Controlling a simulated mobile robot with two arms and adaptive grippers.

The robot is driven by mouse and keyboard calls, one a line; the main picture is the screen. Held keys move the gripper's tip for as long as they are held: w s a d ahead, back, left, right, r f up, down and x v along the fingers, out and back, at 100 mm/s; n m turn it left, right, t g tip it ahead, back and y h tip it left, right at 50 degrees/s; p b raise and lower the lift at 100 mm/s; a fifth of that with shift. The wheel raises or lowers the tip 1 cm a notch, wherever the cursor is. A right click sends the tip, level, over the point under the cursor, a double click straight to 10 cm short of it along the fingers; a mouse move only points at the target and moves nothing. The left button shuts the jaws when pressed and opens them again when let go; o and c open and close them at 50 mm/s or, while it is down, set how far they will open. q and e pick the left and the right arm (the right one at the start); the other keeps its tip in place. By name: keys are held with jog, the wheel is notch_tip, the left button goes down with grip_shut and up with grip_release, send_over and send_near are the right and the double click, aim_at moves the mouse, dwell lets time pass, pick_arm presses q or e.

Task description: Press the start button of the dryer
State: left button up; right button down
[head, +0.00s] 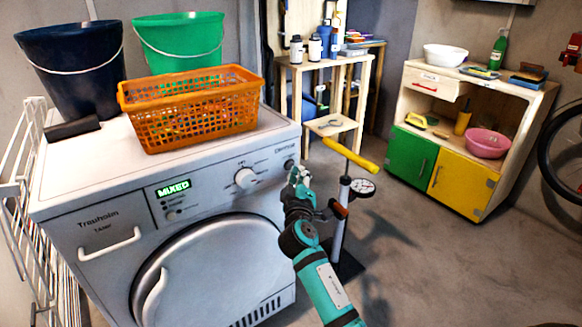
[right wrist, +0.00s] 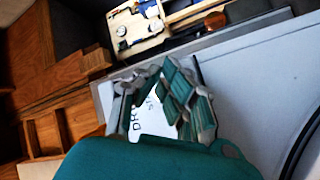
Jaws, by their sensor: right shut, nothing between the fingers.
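The dryer (head: 215,230) is a white and grey front-loader at the left in the head view, with its round door shut. Its front panel has a green lit display (head: 173,188) reading "MIXED" and a white dial (head: 245,178). A small dark round button (head: 289,164) is at the panel's right end; I cannot read its label. My right gripper (head: 299,176) is shut and empty, just below and right of that button. I cannot tell whether it touches the dryer. In the right wrist view its fingers (right wrist: 165,92) are close together before a white surface with dark lettering. My left gripper is not in view.
An orange basket (head: 190,108), a navy bucket (head: 72,68) and a green bucket (head: 180,42) stand on the dryer. A floor pump (head: 340,225) with a yellow handle is right of my right gripper. A cabinet (head: 455,140) stands at the right; floor before it is clear.

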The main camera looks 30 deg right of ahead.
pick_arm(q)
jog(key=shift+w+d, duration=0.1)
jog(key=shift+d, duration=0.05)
pick_arm(e)
jog(key=shift+w, duration=0.15)
dwell(0.6)
